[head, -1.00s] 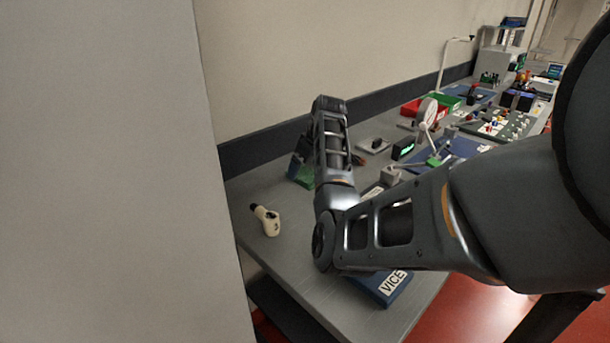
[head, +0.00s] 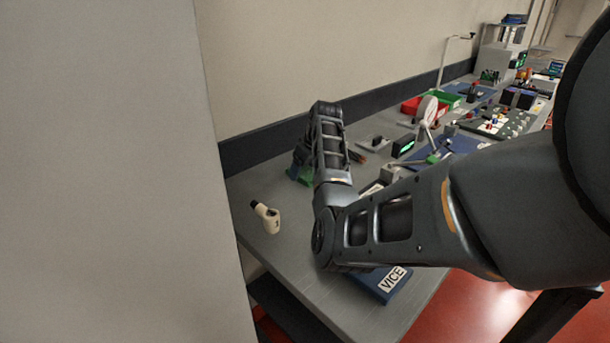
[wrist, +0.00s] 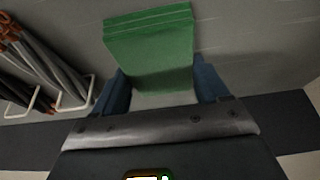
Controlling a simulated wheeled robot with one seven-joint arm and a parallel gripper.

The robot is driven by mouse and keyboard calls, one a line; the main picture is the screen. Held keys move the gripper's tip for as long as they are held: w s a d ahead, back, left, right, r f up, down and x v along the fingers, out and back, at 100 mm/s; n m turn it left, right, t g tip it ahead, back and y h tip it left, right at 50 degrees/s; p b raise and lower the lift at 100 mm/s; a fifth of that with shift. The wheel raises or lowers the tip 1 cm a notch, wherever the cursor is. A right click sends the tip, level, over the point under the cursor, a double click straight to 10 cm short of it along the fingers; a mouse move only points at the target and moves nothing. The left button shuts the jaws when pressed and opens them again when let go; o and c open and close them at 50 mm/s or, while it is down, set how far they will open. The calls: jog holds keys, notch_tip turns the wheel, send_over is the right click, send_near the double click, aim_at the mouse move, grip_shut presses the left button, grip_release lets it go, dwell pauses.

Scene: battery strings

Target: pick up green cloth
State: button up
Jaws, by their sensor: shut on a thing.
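The green cloth (wrist: 150,45) is a folded, layered stack in the wrist view, resting by the grey bench top. My gripper (wrist: 160,75) has its blue fingers on either side of the cloth's near part and is shut on it. The cloth's far folded edge sticks out beyond the fingers. In the head view only a small green piece of the cloth (head: 305,180) shows below my gripper, near the wall; my arm hides the rest. I cannot tell whether the cloth is clear of the bench.
Grey rods with copper-coloured ends (wrist: 40,65) lie in a white wire rack close to the cloth. A cream handheld tool (head: 267,217) lies at the bench's left, and a blue VICE block (head: 385,284) near its front. Red and green bins (head: 420,104) stand farther back.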

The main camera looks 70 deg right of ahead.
aim_at(305, 170)
jog(key=c, duration=0.5)
jog(key=shift+o, duration=0.2)
jog(key=shift+r, duration=0.15)
jog(key=shift+r, duration=0.25)
notch_tip(305, 170, up, 4)
jog(key=shift+s+d+f+b, duration=0.1)
jog(key=shift+d+f+b, duration=0.1)
jog(key=shift+b, duration=0.35)
jog(key=s+d+r+b, duration=0.1)
jog(key=s+d+r, duration=0.5)
jog(key=s, duration=0.3)
jog(key=shift+s+d+r+b, duration=0.15)
jog(key=shift+d+r+b, duration=0.1)
jog(key=shift+r+b, duration=0.15)
jog(key=o, duration=0.5)
jog(key=c, duration=0.4)
